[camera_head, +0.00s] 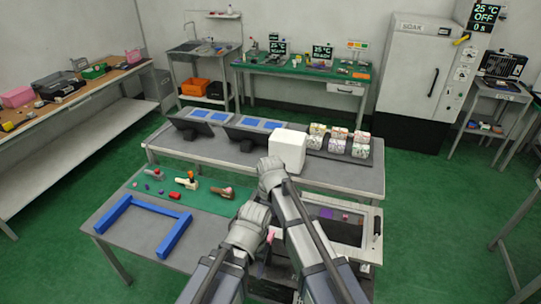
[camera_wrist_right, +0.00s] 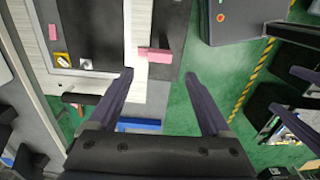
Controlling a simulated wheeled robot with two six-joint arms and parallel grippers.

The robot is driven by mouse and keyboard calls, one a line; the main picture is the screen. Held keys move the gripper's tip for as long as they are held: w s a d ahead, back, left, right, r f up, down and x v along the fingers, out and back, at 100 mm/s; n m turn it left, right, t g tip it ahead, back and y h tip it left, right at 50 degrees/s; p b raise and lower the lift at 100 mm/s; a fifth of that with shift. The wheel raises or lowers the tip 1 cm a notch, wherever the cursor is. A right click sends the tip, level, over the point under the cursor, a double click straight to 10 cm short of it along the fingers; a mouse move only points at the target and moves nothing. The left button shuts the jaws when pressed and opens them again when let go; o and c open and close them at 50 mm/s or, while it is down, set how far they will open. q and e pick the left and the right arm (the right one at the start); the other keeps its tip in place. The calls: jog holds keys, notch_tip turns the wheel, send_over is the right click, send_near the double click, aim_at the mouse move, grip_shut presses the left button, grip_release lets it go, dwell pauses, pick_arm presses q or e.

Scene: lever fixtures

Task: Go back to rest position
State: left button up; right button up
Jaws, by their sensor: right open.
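My right gripper (camera_wrist_right: 158,75) is open in the right wrist view, its two dark fingers spread apart with nothing between them. A pink piece (camera_wrist_right: 154,54) lies beyond the fingertips, apart from them, across a white strip. In the head view both my arms reach in from the bottom centre over the right part of the front table. The arm links hide much of that part, and I cannot make out the left gripper's jaws.
A blue frame (camera_head: 172,241) and a green mat (camera_head: 206,199) with small lever parts lie on the front table (camera_head: 105,213). A white box (camera_head: 287,150) stands behind my arms, left of several patterned blocks (camera_head: 338,140). Green floor (camera_head: 440,220) is open at right.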

jog(key=s+d+m, duration=1.2)
jog(key=d+m, duration=0.3)
jog(key=d, duration=0.3)
jog(key=s+a+f+n+b, duration=0.2)
jog(key=a+f+b, duration=0.1)
jog(key=a, duration=0.2)
jog(key=s+a+f+n+h+b, duration=0.1)
jog(key=s+a+f+n+b, duration=0.1)
jog(key=a, duration=0.4)
notch_tip(320, 180, down, 2)
jog(key=shift+s+a+f+b, duration=0.25)
jog(key=shift+s+b, duration=0.55)
jog(key=shift+b, duration=0.45)
